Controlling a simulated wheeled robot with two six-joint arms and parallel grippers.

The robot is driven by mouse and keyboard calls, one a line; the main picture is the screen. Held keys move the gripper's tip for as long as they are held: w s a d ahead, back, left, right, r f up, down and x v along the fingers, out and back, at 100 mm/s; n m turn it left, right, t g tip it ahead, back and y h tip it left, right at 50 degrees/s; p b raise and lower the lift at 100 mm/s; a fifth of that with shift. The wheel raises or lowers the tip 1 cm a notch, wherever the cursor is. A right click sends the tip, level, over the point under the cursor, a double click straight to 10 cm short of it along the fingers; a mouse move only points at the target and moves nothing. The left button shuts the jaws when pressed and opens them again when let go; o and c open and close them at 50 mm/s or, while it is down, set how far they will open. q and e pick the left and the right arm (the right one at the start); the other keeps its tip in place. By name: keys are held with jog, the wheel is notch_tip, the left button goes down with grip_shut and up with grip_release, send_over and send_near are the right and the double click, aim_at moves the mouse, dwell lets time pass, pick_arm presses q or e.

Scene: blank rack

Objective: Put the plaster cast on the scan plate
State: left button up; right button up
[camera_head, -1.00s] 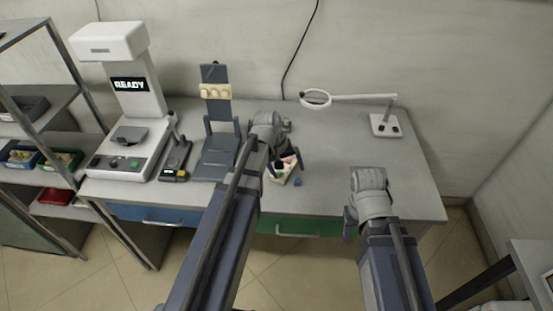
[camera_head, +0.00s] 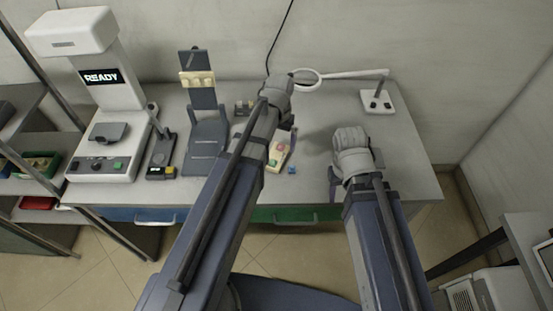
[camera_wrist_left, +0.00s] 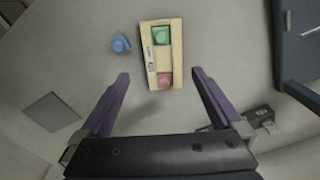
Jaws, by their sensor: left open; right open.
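The scan plate appears to be the dark plate (camera_head: 108,132) on the white scanner at the left, and it looks bare. I cannot surely pick out the plaster cast. My right gripper (camera_head: 352,172) is open and empty over the desk.
The dark stand (camera_head: 203,98) holds cream blocks. A small device (camera_head: 161,160) stands beside the scanner (camera_head: 100,165). A blue block (camera_wrist_left: 120,44) lies near the tray. A magnifier lamp (camera_head: 378,100) stands at the back right. The desk's right side is clear.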

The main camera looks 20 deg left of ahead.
aim_at(277, 155)
pick_arm(q)
jog(key=shift+f, duration=0.4)
pick_arm(e)
jog(key=shift+f, duration=0.45)
pick_arm(q)
jog(key=f+b, duration=0.5)
jog(key=shift+s+a+f, duration=0.1)
jog(key=shift+s+a, duration=0.05)
jog(key=shift+a, duration=0.15)
pick_arm(e)
notch_tip(277, 155, down, 5)
jog(key=shift+f, duration=0.1)
pick_arm(q)
jog(key=shift+c, duration=0.4)
grip_shut()
pick_arm(e)
jog(key=shift+r, duration=0.2)
pick_arm(q)
notch_tip(277, 155, up, 10)
jog(key=p, duration=1)
pick_arm(e)
notch_tip(277, 155, up, 10)
